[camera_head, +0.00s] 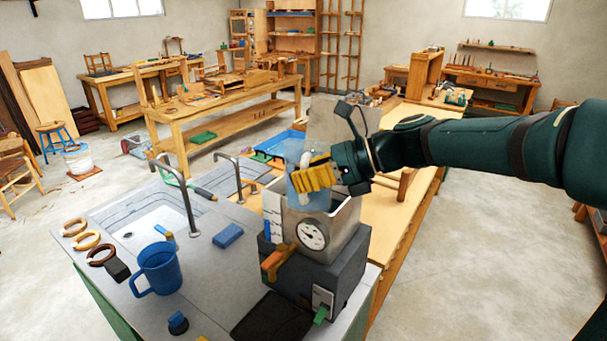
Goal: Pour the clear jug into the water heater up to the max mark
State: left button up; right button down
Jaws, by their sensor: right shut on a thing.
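The water heater is a steel tank (340,233) on a dark grey base, with a round dial (312,234) and an orange-handled tap (277,262) on its front. A pale strip with marks (272,215) runs up its left side; the marks are too small to read. My right gripper (313,177), with yellow fingers, is shut on the clear jug (297,150) just above the tank's opening. The jug is bluish and see-through, and the fingers hide part of it. I cannot tell its tilt or the water level. My left gripper is out of view.
A blue mug (158,268) stands on the grey sink counter (205,275), left of the heater. Two taps (180,195) rise behind it. A blue sponge (228,235), several rings (87,240) and a dark mat (272,320) lie around. The counter between mug and heater is mostly clear.

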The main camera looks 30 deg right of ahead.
aim_at(306, 159)
jog(key=shift+w+r+m+p, duration=0.1)
jog(key=shift+r+m+p, duration=0.3)
jog(key=shift+r+p, duration=0.95)
jog(key=shift+d+r+g+y+p, duration=0.1)
jog(key=shift+r+g+y+p, duration=0.1)
jog(key=shift+g+y+p, duration=0.3)
dwell(0.5)
jog(key=shift+w+d+r+m+g+y, duration=0.35)
jog(key=shift+w+d+r+m, duration=0.4)
jog(key=shift+r, duration=0.65)
jog(key=shift+w+d+r+m+g+y, duration=0.3)
jog(key=shift+w+r+m, duration=0.3)
jog(key=shift+r+m, duration=0.6)
jog(key=shift+w+d+r+m+g+y, duration=0.35)
jog(key=shift+w+r+m, duration=0.3)
jog(key=shift+r, duration=0.95)
dwell(0.6)
jog(key=shift+d+r, duration=0.1)
jog(key=shift+r, duration=0.1)
dwell(0.5)
